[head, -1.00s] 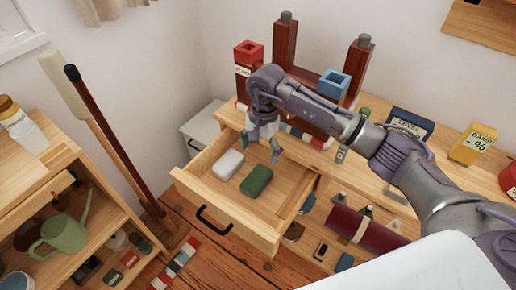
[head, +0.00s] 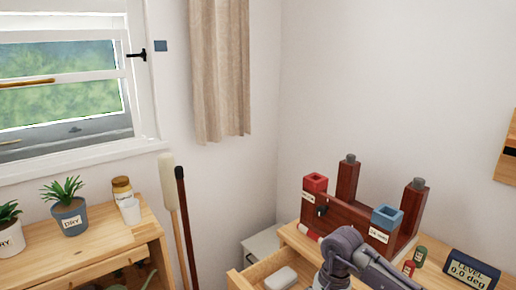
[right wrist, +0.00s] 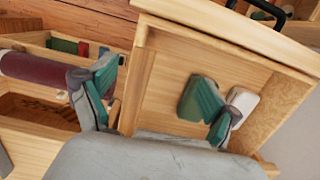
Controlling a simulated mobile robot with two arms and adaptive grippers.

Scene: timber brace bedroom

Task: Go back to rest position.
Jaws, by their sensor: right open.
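My right arm (head: 345,250) shows at the bottom edge of the head view, in front of the open drawer, and its fingers are out of that view. In the right wrist view my right gripper (right wrist: 163,100) is open and empty, its two teal-tipped fingers spread over the open wooden drawer (right wrist: 155,75). The white block also shows in the head view (head: 281,278). My left gripper is not in view.
A wooden brace frame (head: 346,214) with a red socket (head: 315,183) and a blue socket (head: 387,216) stands on the cabinet, near a level display (head: 470,270). Two poles (head: 178,220) lean in the corner. Potted plants (head: 70,215) stand on the left shelf.

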